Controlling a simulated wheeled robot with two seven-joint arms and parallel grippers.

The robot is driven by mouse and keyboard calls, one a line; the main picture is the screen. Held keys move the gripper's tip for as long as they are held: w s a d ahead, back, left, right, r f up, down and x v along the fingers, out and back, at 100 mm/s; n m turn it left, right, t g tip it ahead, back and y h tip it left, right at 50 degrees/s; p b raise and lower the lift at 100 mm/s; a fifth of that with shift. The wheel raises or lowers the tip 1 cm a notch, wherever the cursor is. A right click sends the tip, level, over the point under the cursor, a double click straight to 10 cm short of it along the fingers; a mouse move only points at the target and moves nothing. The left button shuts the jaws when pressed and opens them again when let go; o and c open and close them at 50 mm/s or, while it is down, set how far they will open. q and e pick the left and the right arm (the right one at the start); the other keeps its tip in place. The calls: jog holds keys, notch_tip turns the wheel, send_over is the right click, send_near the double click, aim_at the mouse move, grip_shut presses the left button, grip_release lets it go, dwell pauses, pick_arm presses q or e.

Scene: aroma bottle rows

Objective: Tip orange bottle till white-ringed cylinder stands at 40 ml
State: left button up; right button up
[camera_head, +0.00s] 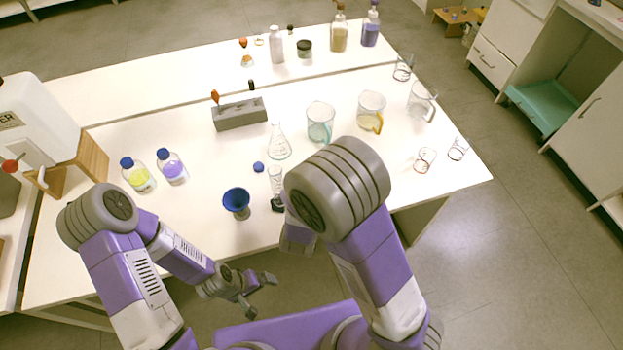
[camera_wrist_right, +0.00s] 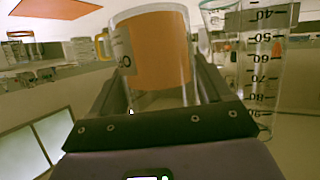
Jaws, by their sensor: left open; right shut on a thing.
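The orange bottle (camera_wrist_right: 160,50), clear glass with orange contents and a dark-lettered label, is between the fingers of my right gripper (camera_wrist_right: 160,85), which is shut on it. A clear graduated cylinder (camera_wrist_right: 270,65) stands just right of the bottle in the right wrist view, with marks 40 to 90 reading downward. No liquid level or white ring is clear on it. In the head view a slim cylinder (camera_head: 276,180) on a dark base stands near the front edge; my right arm hides the bottle and most of that gripper. My left gripper (camera_head: 257,294) is open and empty before the table.
A blue funnel (camera_head: 236,200) stands left of the cylinder, and a blue cap (camera_head: 258,167) lies behind it. A flask (camera_head: 278,143), beakers (camera_head: 320,122) and a grey block (camera_head: 239,114) are farther back. Yellow (camera_head: 138,175) and purple (camera_head: 172,166) bottles stand left.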

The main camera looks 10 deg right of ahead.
jog(key=shift+a+r+n+h+p, duration=0.2)
jog(key=shift+n+h+p, duration=0.2)
jog(key=shift+p, duration=0.15)
notch_tip(320, 180, up, 7)
jog(key=n+h+p, duration=0.1)
jog(key=p, duration=0.5)
jog(key=shift+a+f+p, duration=0.2)
jog(key=shift+a+p, duration=0.05)
jog(key=shift+p, duration=0.1)
dwell(3.5)
jog(key=shift+w+a+r+n+h+p, duration=0.1)
jog(key=shift+a+r+n+h+p, duration=0.05)
jog(key=shift+r+n+p, duration=0.35)
jog(key=shift+w+a+r+n+h+p, duration=0.15)
jog(key=shift+r+n+p, duration=0.15)
jog(key=shift+r+p, duration=0.3)
dwell(0.5)
jog(key=shift+a+r+n+h+p, duration=0.3)
jog(key=shift+n+h+p, duration=0.2)
jog(key=shift+n+p, duration=0.1)
jog(key=shift+r+n, duration=0.25)
jog(key=shift+n, duration=0.15)
